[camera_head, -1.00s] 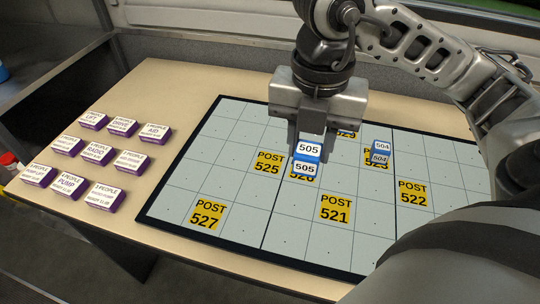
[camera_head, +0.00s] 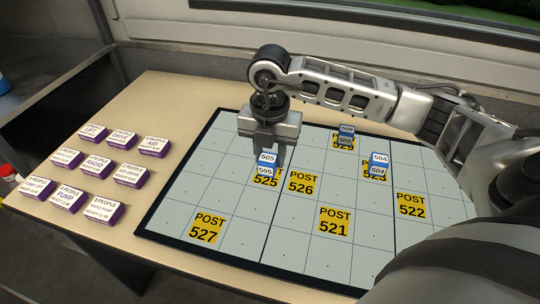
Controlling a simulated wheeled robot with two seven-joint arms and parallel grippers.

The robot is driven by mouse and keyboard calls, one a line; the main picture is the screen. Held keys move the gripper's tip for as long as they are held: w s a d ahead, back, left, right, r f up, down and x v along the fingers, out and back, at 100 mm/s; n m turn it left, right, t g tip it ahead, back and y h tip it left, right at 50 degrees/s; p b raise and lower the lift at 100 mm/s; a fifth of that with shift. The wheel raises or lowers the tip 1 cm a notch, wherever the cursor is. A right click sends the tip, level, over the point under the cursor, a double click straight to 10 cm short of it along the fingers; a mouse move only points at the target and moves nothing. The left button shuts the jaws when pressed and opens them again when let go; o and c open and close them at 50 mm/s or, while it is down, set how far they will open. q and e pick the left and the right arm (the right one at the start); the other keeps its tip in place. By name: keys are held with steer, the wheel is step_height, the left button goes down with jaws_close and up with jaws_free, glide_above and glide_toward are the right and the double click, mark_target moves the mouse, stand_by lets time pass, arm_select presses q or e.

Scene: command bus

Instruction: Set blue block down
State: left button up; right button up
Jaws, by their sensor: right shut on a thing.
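The blue block with white 505 labels (camera_head: 267,166) is in the jaws of my right gripper (camera_head: 268,150), which is shut on it. It is over the yellow POST 525 card (camera_head: 266,182) and covers the card's upper part. I cannot tell whether the block touches the card or hangs just above it. The jaws point down, and the arm reaches in from the right. My left gripper is not in view.
The grey gridded board (camera_head: 180,200) lies on the tan table. Blue block 504 (camera_head: 378,166) and another blue block (camera_head: 345,134) sit on yellow cards. Cards POST 526 (camera_head: 302,183), 527, 521 and 522 are uncovered. Several purple blocks (camera_head: 97,163) stand at left.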

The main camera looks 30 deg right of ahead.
steer(key=shift+f, duration=0.6)
steer(key=shift+f, duration=0.15)
steer(key=o, duration=1)
steer(key=shift+c, duration=0.2)
step_height(320, 180, up, 12)
steer(key=shift+r, duration=0.2)
